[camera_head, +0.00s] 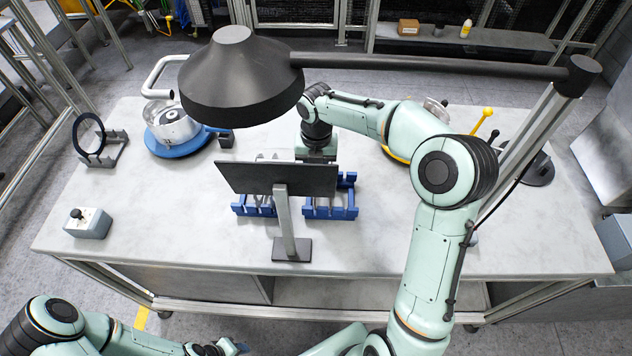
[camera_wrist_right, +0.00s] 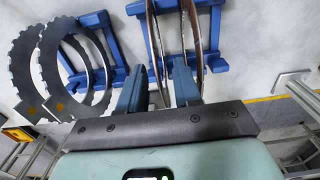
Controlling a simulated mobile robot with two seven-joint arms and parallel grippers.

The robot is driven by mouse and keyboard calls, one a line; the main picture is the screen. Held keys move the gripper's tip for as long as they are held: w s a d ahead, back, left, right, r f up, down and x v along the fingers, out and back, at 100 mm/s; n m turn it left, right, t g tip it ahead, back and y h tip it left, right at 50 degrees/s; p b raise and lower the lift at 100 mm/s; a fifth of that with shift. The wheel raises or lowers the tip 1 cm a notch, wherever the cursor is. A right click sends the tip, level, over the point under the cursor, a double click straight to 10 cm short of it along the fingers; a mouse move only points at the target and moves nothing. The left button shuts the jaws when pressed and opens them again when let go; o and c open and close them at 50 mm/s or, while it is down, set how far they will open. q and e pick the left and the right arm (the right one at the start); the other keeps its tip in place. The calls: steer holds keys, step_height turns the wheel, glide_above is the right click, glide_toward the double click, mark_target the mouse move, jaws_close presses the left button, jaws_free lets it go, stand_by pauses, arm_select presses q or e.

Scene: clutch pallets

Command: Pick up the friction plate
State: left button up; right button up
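In the right wrist view, friction plates (camera_wrist_right: 155,50) stand nearly edge-on in a blue rack (camera_wrist_right: 218,66), with brownish faces. My right gripper (camera_wrist_right: 157,80) has its two blue fingers apart, reaching in among these plates. One plate edge shows between the fingers; contact cannot be told. Two toothed grey rings (camera_wrist_right: 45,75) lean at a second blue rack (camera_wrist_right: 97,20) on the left. In the head view, a dark panel partly hides the racks (camera_head: 330,210) and my right fingertips. My left gripper (camera_head: 228,347) is at the bottom edge, away from the table; its opening is unclear.
The dark panel on a post (camera_head: 285,225) stands before the racks. A black ring on a stand (camera_head: 88,135), a metal housing on a blue disc (camera_head: 172,125) and a button box (camera_head: 88,222) are on the left. A black lamp-like head (camera_head: 240,75) hangs overhead. The front tabletop is mostly clear.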

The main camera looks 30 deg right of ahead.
steer(key=shift+f, duration=1.35)
jaws_close()
step_height(320, 180, up, 20)
